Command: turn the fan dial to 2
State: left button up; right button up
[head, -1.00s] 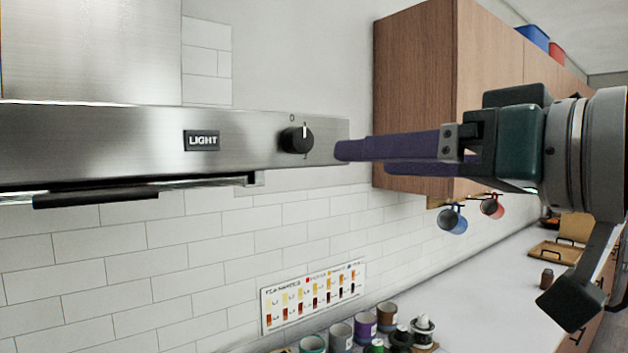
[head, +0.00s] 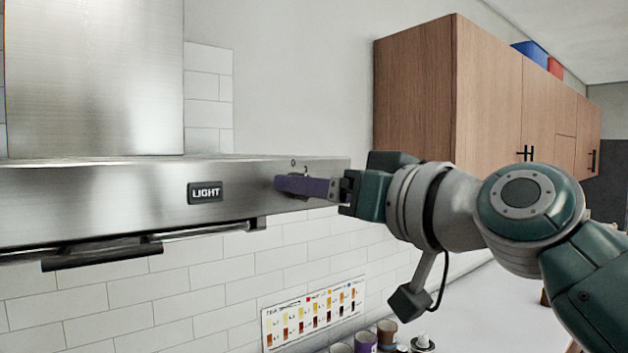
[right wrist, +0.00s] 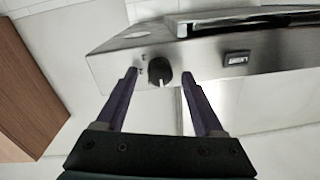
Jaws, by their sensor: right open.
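The fan dial (right wrist: 158,72) is a round black knob with a pale pointer line on the steel range hood. It shows in the right wrist view, where the pointer line points toward the bottom of the picture. My right gripper (right wrist: 160,76) is open, with one purple finger on each side of the dial and a visible gap on both sides. My left gripper is not in view.
The hood front (head: 120,205) carries a LIGHT switch (head: 205,192) left of the gripper. A wooden wall cabinet (head: 415,95) stands behind my right arm. Below are a tiled wall, a colour chart (head: 313,313) and several jars on the counter.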

jog(key=shift+c, duration=0.3)
grip_shut()
dwell(0.3)
